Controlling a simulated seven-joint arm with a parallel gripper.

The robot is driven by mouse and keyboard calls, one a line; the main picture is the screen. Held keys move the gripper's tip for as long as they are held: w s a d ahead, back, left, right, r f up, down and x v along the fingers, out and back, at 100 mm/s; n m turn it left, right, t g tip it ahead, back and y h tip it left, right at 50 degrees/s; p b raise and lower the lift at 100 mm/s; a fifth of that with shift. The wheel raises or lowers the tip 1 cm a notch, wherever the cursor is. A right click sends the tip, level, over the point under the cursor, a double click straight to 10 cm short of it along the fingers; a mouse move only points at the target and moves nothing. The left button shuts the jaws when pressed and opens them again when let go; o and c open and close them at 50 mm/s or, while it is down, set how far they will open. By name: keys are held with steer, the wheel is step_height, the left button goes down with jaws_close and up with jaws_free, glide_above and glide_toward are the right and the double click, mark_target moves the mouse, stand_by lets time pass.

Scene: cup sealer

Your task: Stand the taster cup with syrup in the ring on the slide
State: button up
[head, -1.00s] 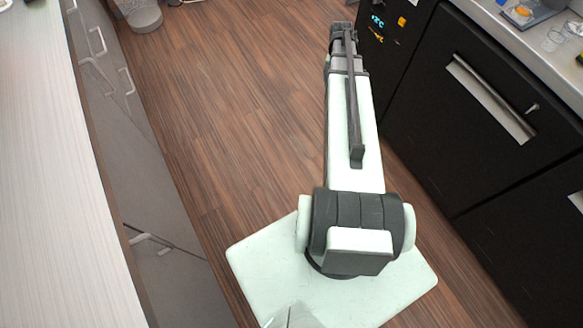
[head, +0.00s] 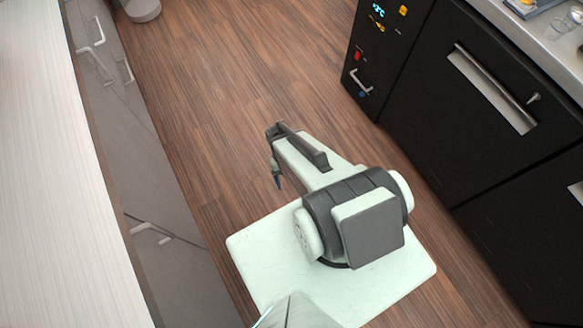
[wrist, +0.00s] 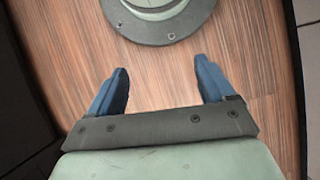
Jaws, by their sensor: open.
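My gripper (wrist: 160,85) is open and empty in the wrist view, its two blue fingers wide apart above the wood floor. In the head view only a small blue part of it (head: 279,182) shows, low beside my folded arm. Clear cups (head: 558,29) stand on the counter at the top right of the head view, far from my gripper. I cannot tell whether one of them is the taster cup or holds syrup. The ring and the slide cannot be made out.
The light counter (head: 535,35) on the right sits above black cabinets (head: 450,110). A tray (head: 532,9) is cut off at the top edge. A long pale worktop (head: 40,180) with grey drawers runs along the left.

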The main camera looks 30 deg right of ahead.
steer(key=s+a+f+n+g, duration=0.1)
steer(key=s+a, duration=0.2)
steer(key=s, duration=0.5)
steer(key=shift+a+f+n+h, duration=0.3)
steer(key=shift+a+f+n, duration=0.05)
steer(key=shift+n, duration=0.05)
